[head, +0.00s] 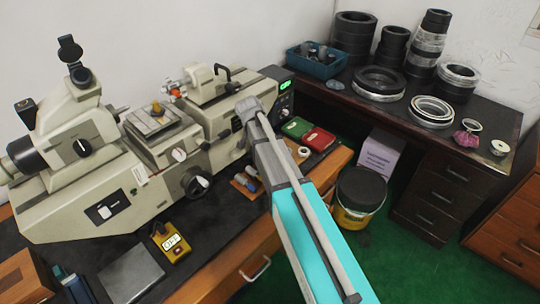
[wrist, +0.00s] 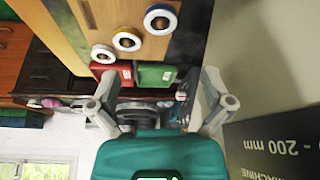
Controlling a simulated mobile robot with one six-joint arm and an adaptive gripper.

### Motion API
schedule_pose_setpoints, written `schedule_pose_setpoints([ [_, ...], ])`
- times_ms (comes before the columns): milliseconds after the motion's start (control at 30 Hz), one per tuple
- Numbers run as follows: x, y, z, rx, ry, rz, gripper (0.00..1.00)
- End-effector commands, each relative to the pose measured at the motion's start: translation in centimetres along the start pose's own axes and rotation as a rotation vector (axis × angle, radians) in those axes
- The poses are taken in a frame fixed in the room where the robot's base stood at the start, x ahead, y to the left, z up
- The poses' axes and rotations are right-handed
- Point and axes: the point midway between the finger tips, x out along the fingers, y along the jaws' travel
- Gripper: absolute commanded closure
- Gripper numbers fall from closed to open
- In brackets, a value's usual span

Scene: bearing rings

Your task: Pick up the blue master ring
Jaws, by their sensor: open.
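The blue master ring (wrist: 160,18) shows at the top of the wrist view, a blue-rimmed ring with a pale face and dark centre. It lies flat on the wooden bench edge beside a yellow ring (wrist: 127,38). In the head view, my arm covers that part of the bench; I cannot make out the blue ring or the gripper there. One pale ring (head: 303,152) shows beside the arm.
A red case (head: 318,138) and a green case (head: 297,127) lie near the rings. The large measuring machine (head: 110,165) stands close by on the left. A yellow handheld meter (head: 172,242) lies in front. A bucket (head: 360,195) stands on the green floor.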

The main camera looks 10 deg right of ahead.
Motion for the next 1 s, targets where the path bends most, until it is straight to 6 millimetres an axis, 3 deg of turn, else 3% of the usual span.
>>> schedule_pose_setpoints([
  [600, 5.5, 0.0, 0.1, 0.001, 0.0, 0.0, 0.0],
  [1000, 6.4, 0.1, -0.1, 0.001, 0.0, 0.0, 0.0],
])
